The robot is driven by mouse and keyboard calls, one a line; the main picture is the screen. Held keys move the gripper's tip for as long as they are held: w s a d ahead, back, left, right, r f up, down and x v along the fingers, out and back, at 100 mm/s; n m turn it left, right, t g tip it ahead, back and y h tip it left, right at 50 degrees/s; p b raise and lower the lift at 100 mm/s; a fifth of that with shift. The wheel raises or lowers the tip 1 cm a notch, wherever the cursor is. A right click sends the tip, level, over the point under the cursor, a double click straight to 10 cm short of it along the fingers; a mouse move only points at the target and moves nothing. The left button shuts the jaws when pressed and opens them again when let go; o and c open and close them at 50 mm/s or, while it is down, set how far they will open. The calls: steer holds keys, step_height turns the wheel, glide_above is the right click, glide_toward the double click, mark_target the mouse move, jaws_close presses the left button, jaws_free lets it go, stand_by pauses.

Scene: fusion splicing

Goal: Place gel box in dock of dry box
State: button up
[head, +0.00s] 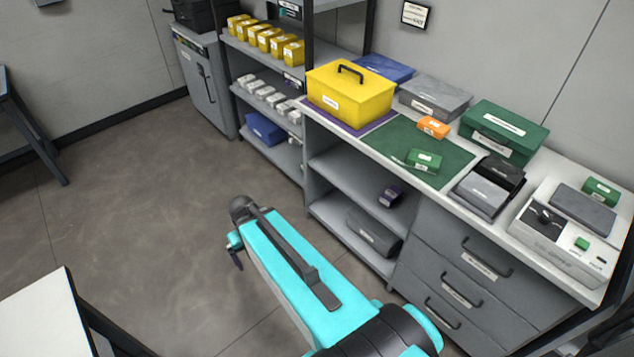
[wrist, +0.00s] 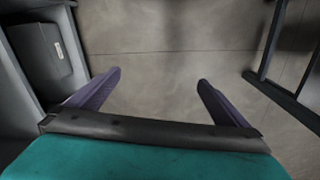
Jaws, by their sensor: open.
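My gripper (wrist: 159,78) is open and empty in the wrist view, its two purple fingers spread above bare floor. In the head view my arm reaches low in front of the shelves, away from the worktop. I cannot read which box is the gel box. The dry box is not certain; a white unit (head: 552,257) with a dark recess stands at the right end.
A yellow case (head: 350,95), a larger green case (head: 503,131) and grey boxes (head: 482,195) crowd the worktop. The green mat (head: 392,147) has some bare room. A shelf rack (head: 262,85) stands left. A white table (head: 40,315) is at lower left. The middle floor is clear.

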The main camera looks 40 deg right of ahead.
steer(key=s+a+f+g+b, duration=0.2)
steer(key=s+f+b, duration=0.2)
steer(key=s+f, duration=0.8)
steer(key=s+a+f+n+g+b, duration=0.1)
steer(key=s+a+f+g+b, duration=0.2)
steer(key=s+f, duration=0.9)
steer(key=shift+s+a+f+n+g+y+b, duration=0.3)
steer(key=shift+s+a+f+b, duration=0.05)
steer(key=shift+s+b, duration=0.15)
